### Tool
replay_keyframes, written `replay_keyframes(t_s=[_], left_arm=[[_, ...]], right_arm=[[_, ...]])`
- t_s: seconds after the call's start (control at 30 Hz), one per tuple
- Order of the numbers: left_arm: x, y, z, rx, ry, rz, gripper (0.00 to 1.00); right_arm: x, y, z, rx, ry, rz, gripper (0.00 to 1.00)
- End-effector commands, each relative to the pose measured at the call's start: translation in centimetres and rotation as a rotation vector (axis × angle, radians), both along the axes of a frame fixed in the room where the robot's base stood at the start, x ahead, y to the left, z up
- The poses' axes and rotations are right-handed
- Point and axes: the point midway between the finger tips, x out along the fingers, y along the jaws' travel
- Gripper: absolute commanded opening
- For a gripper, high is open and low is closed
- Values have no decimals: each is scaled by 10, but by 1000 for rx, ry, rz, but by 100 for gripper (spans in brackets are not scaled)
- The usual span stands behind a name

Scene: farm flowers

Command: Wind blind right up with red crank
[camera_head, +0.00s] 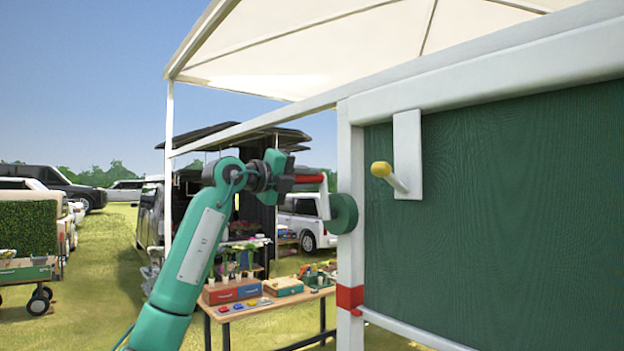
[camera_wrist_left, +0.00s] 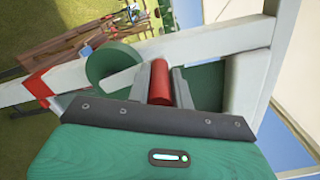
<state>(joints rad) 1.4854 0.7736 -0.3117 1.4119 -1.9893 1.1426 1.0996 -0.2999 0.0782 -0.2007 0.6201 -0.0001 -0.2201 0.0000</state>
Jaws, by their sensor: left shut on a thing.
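The red crank handle (camera_head: 309,179) sticks out to the left from a white crank arm (camera_head: 324,198) on a round green hub (camera_head: 344,213). The hub sits on the white post at the blind's left edge. My left gripper (camera_head: 296,180) is shut on the red handle. In the left wrist view the handle (camera_wrist_left: 160,84) lies between the two fingers (camera_wrist_left: 165,86). The green blind (camera_head: 500,215) hangs in the white frame, with a white bottom bar (camera_head: 415,331) low in view. My right gripper is not in view.
A white bracket with a yellow-tipped peg (camera_head: 382,169) stands out from the blind's upper left. A red band (camera_head: 350,297) wraps the post below the hub. A wooden table (camera_head: 270,306) with boxes stands behind my left arm. Parked vehicles and grass lie beyond.

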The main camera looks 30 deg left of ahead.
Motion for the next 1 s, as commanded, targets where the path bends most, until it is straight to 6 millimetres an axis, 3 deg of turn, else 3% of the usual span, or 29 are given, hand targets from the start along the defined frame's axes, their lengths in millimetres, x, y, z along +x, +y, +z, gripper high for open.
replay_keyframes(t_s=[0.47,1.0], left_arm=[[12,35,-15,-428,151,3,0],[22,61,-51,-909,328,2,0]], right_arm=[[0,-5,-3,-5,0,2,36],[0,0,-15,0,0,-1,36]])
